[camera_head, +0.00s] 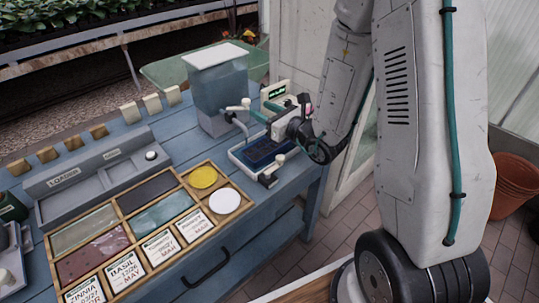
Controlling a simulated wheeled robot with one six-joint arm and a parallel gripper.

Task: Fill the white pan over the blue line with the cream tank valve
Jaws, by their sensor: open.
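The clear tank (220,88) with a white lid stands at the back right of the blue bench. The white pan (240,157) sits in front, with a dark blue inside; the blue line and any water level are too small to tell. My gripper (273,124) is open, just right of the valve and above the pan's far side. Its fingertips are small and partly lost against the parts behind, so I cannot tell whether they touch anything.
A small device with a green display (274,91) stands behind my gripper. A wooden seed tray (158,243) with labelled cards fills the front left. A grey rack (97,175) lies behind it. A dark piece with a cream end (269,180) is at the pan's front right.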

